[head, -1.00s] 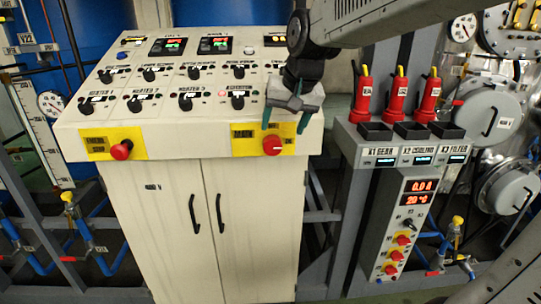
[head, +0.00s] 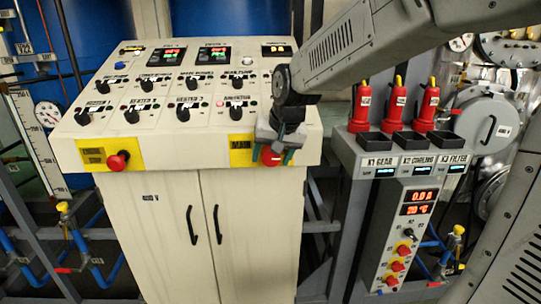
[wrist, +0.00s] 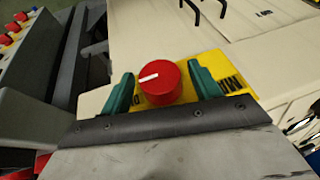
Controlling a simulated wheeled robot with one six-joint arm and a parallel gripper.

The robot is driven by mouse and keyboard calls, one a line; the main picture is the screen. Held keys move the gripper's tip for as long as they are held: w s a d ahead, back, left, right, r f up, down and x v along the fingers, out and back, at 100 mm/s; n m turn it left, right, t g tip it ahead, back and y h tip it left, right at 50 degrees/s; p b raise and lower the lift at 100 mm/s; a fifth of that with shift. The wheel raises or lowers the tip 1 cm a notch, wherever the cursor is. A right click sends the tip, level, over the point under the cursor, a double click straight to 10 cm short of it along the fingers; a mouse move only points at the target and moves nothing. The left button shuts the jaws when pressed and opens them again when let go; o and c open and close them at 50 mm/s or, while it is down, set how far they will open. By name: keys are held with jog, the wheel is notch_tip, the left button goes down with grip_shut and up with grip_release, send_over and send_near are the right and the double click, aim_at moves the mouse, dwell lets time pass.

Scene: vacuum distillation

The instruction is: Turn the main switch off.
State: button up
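The main switch is a red round knob (head: 270,156) on a yellow plate (head: 241,151) at the right of the cabinet's front edge. In the wrist view the red knob (wrist: 161,83) carries a white mark pointing left and slightly down. My gripper (head: 273,155) is at the knob in the head view. In the wrist view its two green fingers (wrist: 164,92) stand apart on either side of the knob, with gaps visible. The gripper partly hides the knob and plate in the head view.
A red emergency button (head: 118,161) sits on a yellow plate at the left of the cabinet (head: 165,225). Black knobs cover the sloping panel above. A grey rack with red-topped devices (head: 395,105) stands close on the right.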

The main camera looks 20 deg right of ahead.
jog(key=c, duration=0.7)
jog(key=shift+a, duration=0.1)
jog(key=shift+a+h, duration=0.1)
jog(key=shift+h, duration=0.5)
jog(key=n+g+h, duration=0.1)
jog(key=h, duration=0.2)
jog(key=shift+w+a, duration=0.15)
jog(key=h, duration=0.2)
jog(key=n+g+h, duration=0.1)
jog(key=h, duration=0.1)
jog(key=shift+w+a+f, duration=0.1)
jog(key=shift+a, duration=0.1)
jog(key=n+g+h, duration=0.1)
jog(key=h, duration=0.3)
jog(key=shift+a+f, duration=0.15)
jog(key=shift+f+n+g+h, duration=0.15)
jog(key=shift+n+h, duration=0.1)
jog(key=shift+h, duration=0.75)
jog(key=shift+f+n+g+h, duration=0.15)
jog(key=shift+n+h, duration=0.1)
jog(key=shift+h, duration=0.75)
jog(key=shift+r+h, duration=0.1)
jog(key=shift+h, duration=0.2)
